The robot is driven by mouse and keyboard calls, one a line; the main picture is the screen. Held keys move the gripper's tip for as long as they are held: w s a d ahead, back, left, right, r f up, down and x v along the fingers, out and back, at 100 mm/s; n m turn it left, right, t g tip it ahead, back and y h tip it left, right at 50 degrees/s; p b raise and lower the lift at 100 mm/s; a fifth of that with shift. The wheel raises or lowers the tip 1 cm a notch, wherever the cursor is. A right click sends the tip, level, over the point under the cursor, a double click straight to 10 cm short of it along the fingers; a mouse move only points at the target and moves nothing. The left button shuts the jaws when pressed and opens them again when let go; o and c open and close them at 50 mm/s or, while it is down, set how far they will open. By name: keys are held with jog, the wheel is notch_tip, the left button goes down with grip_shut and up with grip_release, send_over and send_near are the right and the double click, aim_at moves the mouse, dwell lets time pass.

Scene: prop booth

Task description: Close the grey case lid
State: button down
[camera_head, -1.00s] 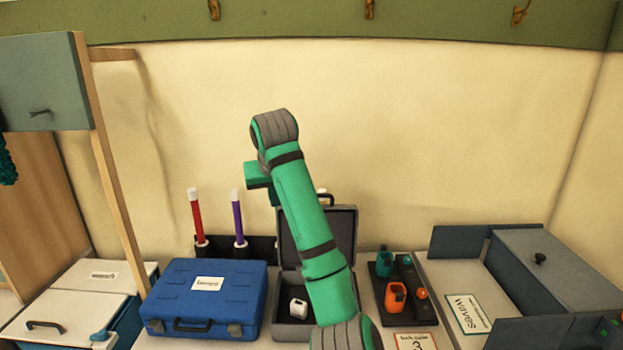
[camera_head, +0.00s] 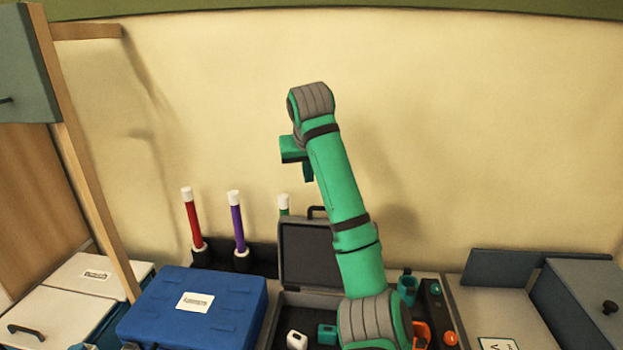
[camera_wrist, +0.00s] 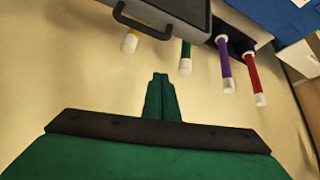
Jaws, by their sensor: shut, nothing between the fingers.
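The grey case stands on the counter in the head view, with its lid (camera_head: 308,256) open and upright at the back. A dark handle tops the lid. The lower part of the case (camera_head: 282,328) holds a white block (camera_head: 297,340) and a teal item (camera_head: 327,334). My forearm hides its right side. My gripper (camera_head: 308,175) is shut and empty, in the air above the raised lid. In the wrist view my gripper (camera_wrist: 160,77) points toward the lid (camera_wrist: 185,12) and its handle (camera_wrist: 138,26), apart from them.
A closed blue case (camera_head: 192,308) sits left of the grey case. Red (camera_head: 193,220) and purple (camera_head: 237,224) white-capped sticks stand in a dark rack behind. Teal and orange items are at right, beside a grey box (camera_head: 585,290). The wall above is clear.

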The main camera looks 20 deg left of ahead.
jog(key=x, duration=0.8)
jog(key=shift+s+d+f, duration=0.3)
jog(key=shift+s+d, duration=0.2)
jog(key=shift+s, duration=0.3)
jog(key=shift+s+d+f, duration=0.3)
jog(key=shift+s+d, duration=0.2)
jog(key=shift+s, duration=0.35)
jog(key=shift+d, duration=0.15)
